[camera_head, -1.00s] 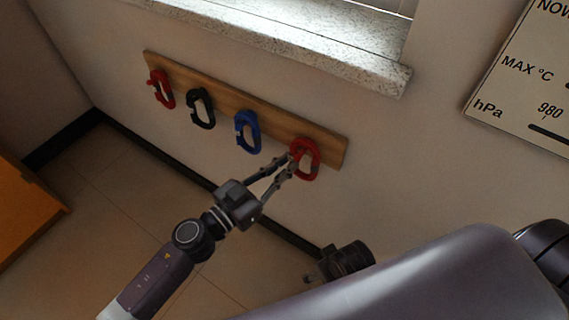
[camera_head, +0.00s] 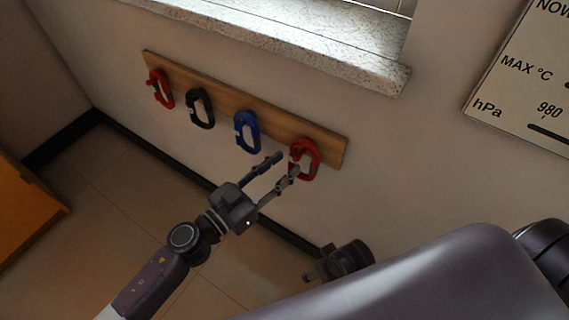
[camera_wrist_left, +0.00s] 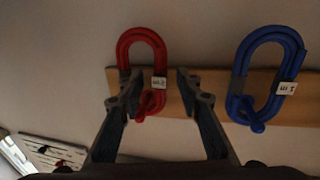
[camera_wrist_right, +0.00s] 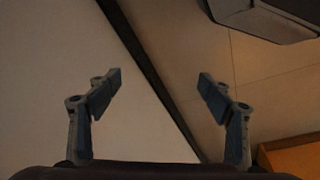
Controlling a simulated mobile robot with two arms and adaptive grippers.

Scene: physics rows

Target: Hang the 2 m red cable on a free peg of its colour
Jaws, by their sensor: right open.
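A looped red cable (camera_head: 304,159) hangs at the right end of a wooden peg rail (camera_head: 225,98) on the wall. It also shows in the left wrist view (camera_wrist_left: 141,62) with a small white tag (camera_wrist_left: 159,83), seemingly marked 2 m. Another red cable (camera_head: 160,88) hangs at the rail's left end. My left gripper (camera_head: 286,164) is open just in front of the right red cable; its fingers are apart and hold nothing. In its wrist view the cable lies near one finger; contact is unclear. My right gripper (camera_wrist_right: 160,80) is open and empty, facing wall and floor.
A black cable (camera_head: 200,108) and a blue cable (camera_head: 247,132) hang between the red ones. A stone windowsill (camera_head: 290,40) juts out above the rail. An orange piece of furniture (camera_head: 25,215) stands at left. A sign (camera_head: 530,80) is on the wall at right.

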